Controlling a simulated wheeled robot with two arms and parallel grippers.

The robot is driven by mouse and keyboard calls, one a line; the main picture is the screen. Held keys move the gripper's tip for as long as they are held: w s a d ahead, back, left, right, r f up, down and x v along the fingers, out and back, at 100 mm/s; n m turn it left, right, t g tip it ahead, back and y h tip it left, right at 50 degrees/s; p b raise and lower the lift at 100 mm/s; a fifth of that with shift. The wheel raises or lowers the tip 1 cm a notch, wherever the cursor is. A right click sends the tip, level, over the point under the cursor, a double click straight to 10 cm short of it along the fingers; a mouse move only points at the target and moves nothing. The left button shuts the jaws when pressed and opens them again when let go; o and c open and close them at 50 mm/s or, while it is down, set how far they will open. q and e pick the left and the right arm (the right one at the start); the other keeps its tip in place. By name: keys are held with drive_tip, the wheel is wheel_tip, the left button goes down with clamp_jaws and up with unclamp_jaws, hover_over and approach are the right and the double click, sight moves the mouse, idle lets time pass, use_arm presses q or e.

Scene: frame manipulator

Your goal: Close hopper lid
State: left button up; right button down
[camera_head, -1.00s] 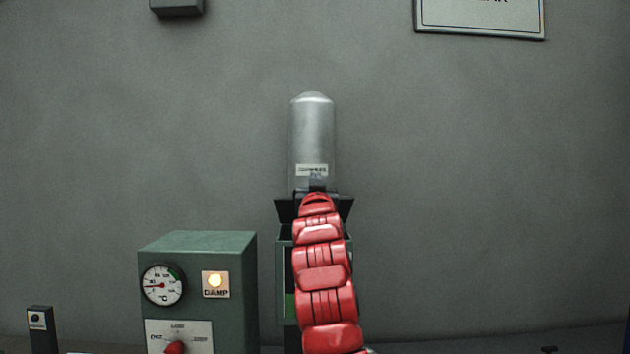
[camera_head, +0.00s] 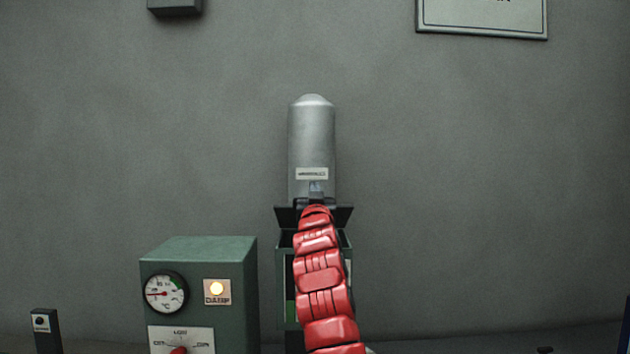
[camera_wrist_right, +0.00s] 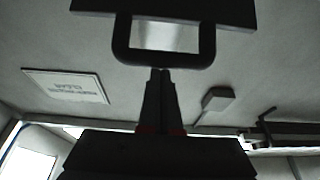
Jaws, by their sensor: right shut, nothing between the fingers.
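A green hopper box (camera_head: 282,260) stands at the middle, partly hidden behind my red right arm. Above its open, dark top is a dark flared panel (camera_head: 342,214), which looks like the raised lid. My right gripper (camera_head: 315,194) is in front of it, small and hard to make out. In the right wrist view a dark looped handle (camera_wrist_right: 207,42) joins a dark plate (camera_wrist_right: 232,12). The right gripper's fingers (camera_wrist_right: 160,72) are shut and empty, their tips at the loop's near bar. I cannot tell whether they touch it. My left gripper is not in view.
A silver domed cylinder (camera_head: 312,135) with a label rises behind the panel. A green control box (camera_head: 205,250) with gauge, lit lamp and dial stands left of the hopper. A small dark switch post (camera_head: 45,330) is far left. Space right of the hopper looks clear.

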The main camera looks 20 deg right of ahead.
drive_tip(key=shift+s+a+f+p, duration=0.1)
drive_tip(key=shift+s+f+p, duration=0.2)
drive_tip(key=shift+f, duration=0.4)
drive_tip(key=s+a+f+t+b, duration=0.1)
drive_tip(key=s+f+t+b, duration=0.1)
drive_tip(key=f+b, duration=1.2)
drive_tip(key=s+b, duration=0.1)
drive_tip(key=b, duration=0.4)
drive_tip(key=shift+s+t+h, duration=0.3)
drive_tip(key=shift+t+h, duration=0.1)
